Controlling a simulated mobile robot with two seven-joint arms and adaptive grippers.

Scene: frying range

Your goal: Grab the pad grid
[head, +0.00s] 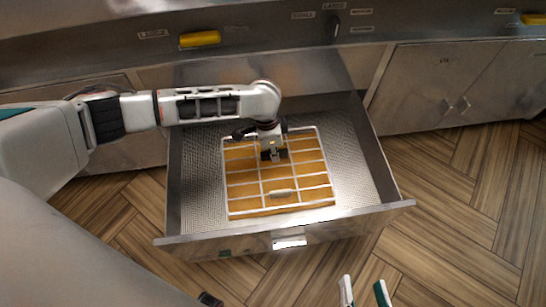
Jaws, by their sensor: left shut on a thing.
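The pad grid (245,187) is a white wire frame over an orange-brown pad. It lies in an open metal drawer (190,193) in the middle of the head view. My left gripper (274,156) reaches in from the left, points down over the upper middle of the grid, and is shut on it. The exact contact is partly hidden by the gripper. My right gripper (363,294) shows only its two fingertips at the bottom edge, apart from each other, with nothing between them, in front of the drawer.
The drawer has a perforated floor and a front wall with a handle (289,241). Steel cabinet doors (435,85) stand to the right. A yellow handle (200,39) is on the panel above. The wooden floor (450,210) at the right is clear.

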